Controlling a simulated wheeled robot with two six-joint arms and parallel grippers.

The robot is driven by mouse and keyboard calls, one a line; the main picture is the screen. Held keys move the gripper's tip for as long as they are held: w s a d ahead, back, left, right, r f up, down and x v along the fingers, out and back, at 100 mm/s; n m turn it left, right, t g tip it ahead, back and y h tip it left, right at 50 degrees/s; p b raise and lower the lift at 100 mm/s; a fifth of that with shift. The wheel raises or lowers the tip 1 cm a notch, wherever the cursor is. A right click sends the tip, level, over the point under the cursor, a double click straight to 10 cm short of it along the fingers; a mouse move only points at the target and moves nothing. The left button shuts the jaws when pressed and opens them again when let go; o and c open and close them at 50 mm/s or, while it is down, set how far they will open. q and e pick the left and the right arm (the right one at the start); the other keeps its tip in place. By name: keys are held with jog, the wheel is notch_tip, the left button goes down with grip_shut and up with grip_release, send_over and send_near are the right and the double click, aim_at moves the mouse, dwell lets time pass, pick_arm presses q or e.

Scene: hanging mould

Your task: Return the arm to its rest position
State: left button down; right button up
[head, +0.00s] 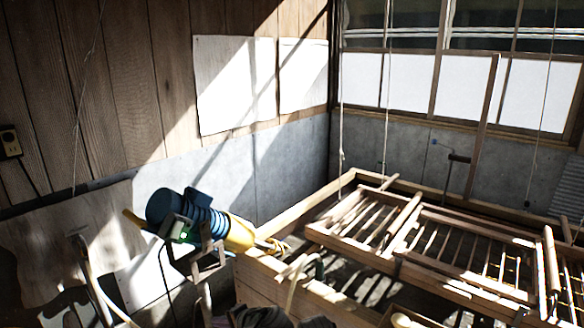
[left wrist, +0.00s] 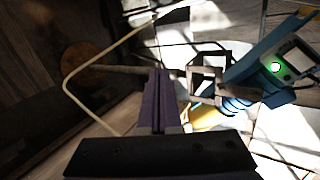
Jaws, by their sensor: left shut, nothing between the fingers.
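My left gripper (left wrist: 161,75) shows in the left wrist view, its two dark purplish fingers pressed together with nothing between them. A dark bracket lies just to the right beyond the fingertips. In the head view, dark shapes at the bottom edge are too shadowed for me to make out the gripper clearly. My right gripper is in neither view. A slatted wooden mould frame (head: 465,283) rests over a large wooden vat (head: 290,202) on the right of the head view, with cords hanging above it.
A blue and yellow machine (head: 207,216) with a green light stands left of the vat; it also shows in the left wrist view (left wrist: 275,68). A bent pale rod (left wrist: 82,105) runs left of my fingers. A wooden wall (head: 110,90) closes the left side.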

pick_arm(q)
jog(key=s+d+f+n+g+h, duration=0.4)
jog(key=s+d+f+g+h, duration=0.2)
jog(key=s+d, duration=0.6)
notch_tip(320, 180, down, 4)
jog(key=shift+s+d+r+n+h, duration=0.3)
jog(key=shift+d+h, duration=0.4)
jog(key=shift+h, duration=0.3)
